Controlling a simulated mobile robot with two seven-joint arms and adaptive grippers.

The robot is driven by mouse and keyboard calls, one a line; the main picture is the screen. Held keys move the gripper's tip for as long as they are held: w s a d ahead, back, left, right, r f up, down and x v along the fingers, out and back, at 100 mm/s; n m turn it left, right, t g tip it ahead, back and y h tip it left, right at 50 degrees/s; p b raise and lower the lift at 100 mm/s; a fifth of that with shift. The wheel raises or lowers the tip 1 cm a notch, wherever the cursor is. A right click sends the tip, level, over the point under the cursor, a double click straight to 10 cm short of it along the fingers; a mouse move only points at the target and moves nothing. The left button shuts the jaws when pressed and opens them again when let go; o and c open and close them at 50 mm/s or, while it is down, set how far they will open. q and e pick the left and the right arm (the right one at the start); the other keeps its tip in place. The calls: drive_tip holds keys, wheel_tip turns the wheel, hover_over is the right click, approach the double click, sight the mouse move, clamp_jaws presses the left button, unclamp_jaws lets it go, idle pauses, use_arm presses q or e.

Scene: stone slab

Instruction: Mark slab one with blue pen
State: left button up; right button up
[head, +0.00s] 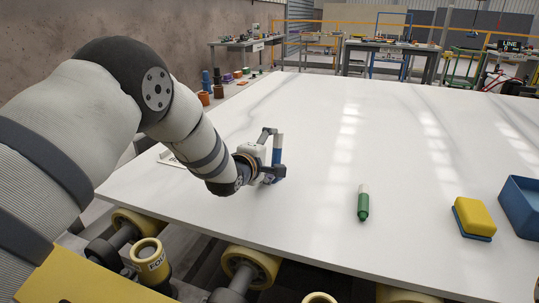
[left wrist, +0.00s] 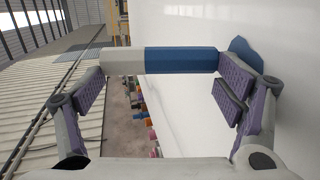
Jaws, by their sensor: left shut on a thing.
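My left gripper (head: 272,164) is shut on the blue pen (head: 277,143), which stands about upright near the front left of the white slab (head: 320,110). The pen is white on top and blue below. In the left wrist view the blue pen (left wrist: 180,60) lies across between the two finger pads, its blue end toward the slab. A dark blue shape by that end is partly hidden by a finger, so I cannot tell whether the tip touches the slab. A white label at the slab's left edge (head: 172,158) is partly hidden by my arm. My right gripper is out of view.
A green and white pen (head: 363,203) lies on the slab right of my gripper. A yellow and blue block (head: 474,217) and a blue open box (head: 521,204) are at the right. Yellow rollers (head: 250,265) line the front edge. The slab's middle and back are clear.

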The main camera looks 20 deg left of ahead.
use_arm(q)
drive_tip(key=shift+w+f, duration=0.1)
drive_tip(key=shift+w, duration=0.25)
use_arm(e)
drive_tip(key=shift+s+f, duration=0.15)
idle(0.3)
use_arm(q)
wheel_tip(320, 180, up, 7)
drive_tip(key=p, duration=0.1)
drive_tip(key=shift+p, duration=0.4)
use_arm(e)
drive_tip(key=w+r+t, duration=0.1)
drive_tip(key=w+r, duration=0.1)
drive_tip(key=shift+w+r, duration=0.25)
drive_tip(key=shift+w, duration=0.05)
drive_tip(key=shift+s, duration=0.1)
